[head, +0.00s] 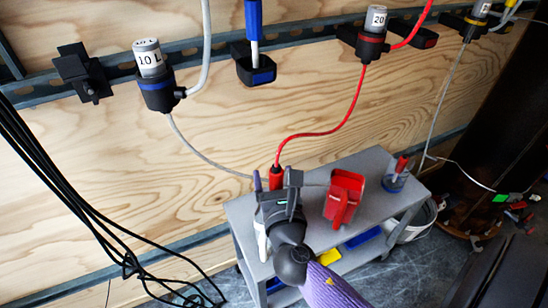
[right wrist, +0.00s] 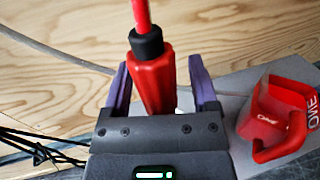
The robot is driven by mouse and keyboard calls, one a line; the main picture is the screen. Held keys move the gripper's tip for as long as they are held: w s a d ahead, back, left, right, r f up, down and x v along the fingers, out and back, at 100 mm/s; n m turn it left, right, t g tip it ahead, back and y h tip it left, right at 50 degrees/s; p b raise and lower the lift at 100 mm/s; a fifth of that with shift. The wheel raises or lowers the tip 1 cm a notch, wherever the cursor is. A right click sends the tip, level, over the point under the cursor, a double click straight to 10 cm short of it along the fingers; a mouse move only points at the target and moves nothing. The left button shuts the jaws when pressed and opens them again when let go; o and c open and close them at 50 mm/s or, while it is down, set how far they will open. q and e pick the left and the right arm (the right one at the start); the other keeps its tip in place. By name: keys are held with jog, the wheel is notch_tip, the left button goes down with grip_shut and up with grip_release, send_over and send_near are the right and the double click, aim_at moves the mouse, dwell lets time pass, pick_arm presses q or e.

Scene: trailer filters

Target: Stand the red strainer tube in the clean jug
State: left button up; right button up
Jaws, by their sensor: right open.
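The red strainer tube (head: 275,180) is upright at the cart's left end, with a red hose running up from its black collar. In the right wrist view the tube (right wrist: 154,82) sits between the two purple fingers. My right gripper (head: 275,175) is open around it, with a gap at the right finger; its palm hides the tube's lower end. A red jug (head: 346,190) with a handle stands on the cart top to the right; it also shows in the wrist view (right wrist: 285,115). I cannot tell whether it is the clean jug. My left gripper is out of view.
Wall holders carry a 10 L filter (head: 152,72), a blue tube (head: 253,20) and a 20 filter (head: 373,35). Black cables (head: 60,190) hang at left. A bucket (head: 415,225) stands beside the cart.

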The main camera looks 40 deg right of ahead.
jog(key=p+v, duration=0.1)
jog(key=v, duration=0.9)
jog(key=shift+p, duration=0.35)
jog(key=shift+f, duration=0.1)
